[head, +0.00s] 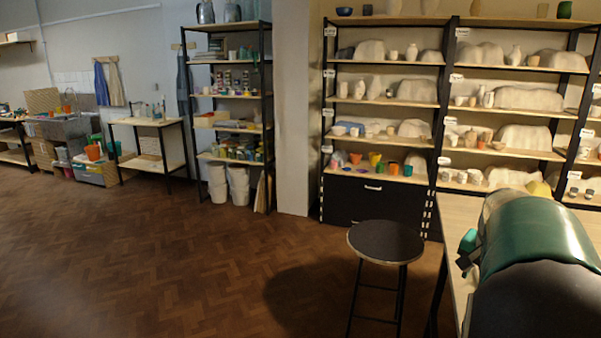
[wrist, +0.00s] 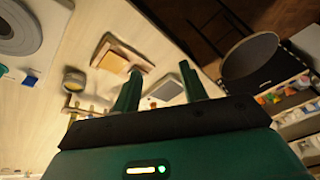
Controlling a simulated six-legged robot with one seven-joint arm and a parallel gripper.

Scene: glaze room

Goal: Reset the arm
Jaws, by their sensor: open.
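My gripper (wrist: 161,84) shows in the wrist view with its two green fingers apart and nothing between them. It is over a pale wooden table (wrist: 72,128) with several small things on it. In the head view my green and black arm fills the lower right, over the edge of the same kind of pale table (head: 457,213). A small green part of my arm's end shows at its left side, but the fingers cannot be made out there.
A round dark stool (head: 386,241) stands beside the table; it also shows in the wrist view (wrist: 252,60). Shelves of pottery (head: 395,103) line the back wall. The wooden floor (head: 150,260) at left is clear.

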